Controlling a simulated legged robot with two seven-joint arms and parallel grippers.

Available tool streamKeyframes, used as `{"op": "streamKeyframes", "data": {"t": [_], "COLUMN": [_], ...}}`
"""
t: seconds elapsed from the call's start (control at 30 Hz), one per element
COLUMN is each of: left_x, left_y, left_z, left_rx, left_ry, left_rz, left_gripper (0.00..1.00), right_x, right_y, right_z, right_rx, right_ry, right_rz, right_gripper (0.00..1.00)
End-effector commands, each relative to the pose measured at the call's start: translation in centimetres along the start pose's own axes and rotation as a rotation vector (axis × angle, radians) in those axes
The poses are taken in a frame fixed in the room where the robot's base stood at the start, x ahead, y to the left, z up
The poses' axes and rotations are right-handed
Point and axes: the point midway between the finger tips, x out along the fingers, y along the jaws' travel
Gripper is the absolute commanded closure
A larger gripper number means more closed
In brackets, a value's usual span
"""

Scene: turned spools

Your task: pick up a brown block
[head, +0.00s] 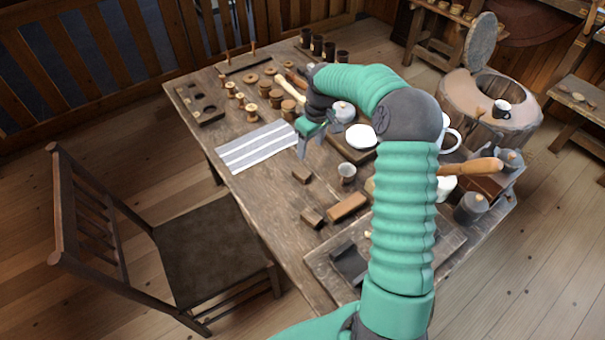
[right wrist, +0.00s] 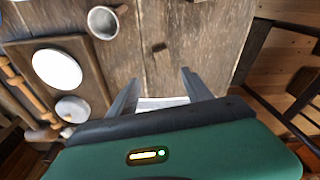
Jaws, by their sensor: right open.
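Several brown blocks lie on the wooden table: a small dark one (head: 301,174), another small one (head: 312,217) nearer the front, and a longer, lighter one (head: 347,207) beside it. My right gripper (head: 316,142) is open and empty above the table, near the striped cloth and beyond the blocks. In the right wrist view its two fingers (right wrist: 161,82) are spread apart. A small dark block (right wrist: 158,47) lies on the table past the fingertips there, apart from them. My left gripper is not in view.
A metal cup (head: 346,173) stands close to the blocks; it also shows in the right wrist view (right wrist: 103,22). A striped cloth (head: 256,146), wooden spools (head: 265,88) and a white plate (head: 361,136) are around the gripper. A chair (head: 205,245) stands at the left table edge.

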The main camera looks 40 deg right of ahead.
Motion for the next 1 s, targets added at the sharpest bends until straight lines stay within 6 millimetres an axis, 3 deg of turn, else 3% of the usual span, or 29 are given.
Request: {"op": "streamKeyframes", "data": {"t": [0.03, 0.2, 0.4, 0.67, 0.9, 1.0], "left_x": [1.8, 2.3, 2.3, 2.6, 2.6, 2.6], "left_y": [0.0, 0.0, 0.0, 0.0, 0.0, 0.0], "left_z": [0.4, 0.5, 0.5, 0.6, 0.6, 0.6], "left_rx": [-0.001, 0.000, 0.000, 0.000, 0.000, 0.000], "left_ry": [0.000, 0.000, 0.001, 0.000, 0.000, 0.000], "left_rz": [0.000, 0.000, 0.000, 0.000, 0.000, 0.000], "left_gripper": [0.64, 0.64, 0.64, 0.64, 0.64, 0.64], "right_x": [3.2, 7.6, 9.6, 13.8, 14.2, 14.2], "right_y": [-0.1, 0.3, 0.2, -0.6, -0.5, -0.5], "right_z": [0.2, 0.3, 0.2, -0.5, -0.4, -0.4], "right_rx": [0.001, 0.002, 0.002, 0.002, 0.003, 0.003], "right_ry": [-0.002, -0.001, 0.001, 0.001, 0.003, 0.002], "right_rz": [-0.005, -0.006, -0.005, -0.003, -0.003, -0.003], "right_gripper": [0.42, 0.42, 0.42, 0.42, 0.42, 0.52]}}
